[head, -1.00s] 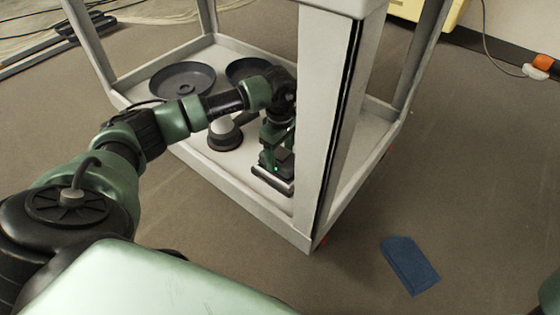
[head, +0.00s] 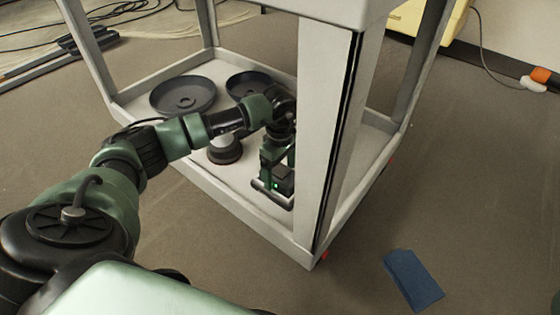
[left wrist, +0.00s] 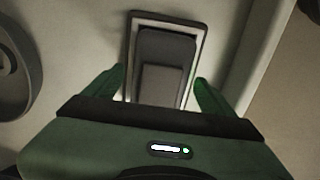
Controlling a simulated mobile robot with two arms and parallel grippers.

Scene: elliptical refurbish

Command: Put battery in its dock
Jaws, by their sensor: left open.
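In the left wrist view, a dark, stepped rectangular block that looks like the battery (left wrist: 168,47) lies inside a pale, dark-edged rectangular frame, which looks like its dock (left wrist: 199,42). My left gripper (left wrist: 160,88) is open, with one green finger on each side of the block's near end. I cannot tell whether the fingers touch it or how fully the block is seated. In the head view my left gripper (head: 275,178) points down over the cart's lower shelf, close to the front post. The gripper hides most of the block there. My right gripper is out of view.
The cart's lower shelf (head: 185,143) has a raised rim. A thick front post (head: 321,130) stands just right of my gripper. Two dark round dishes (head: 183,98) (head: 247,84) and a dark round-based object (head: 224,152) are nearby. A blue cloth (head: 413,280) lies on the floor.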

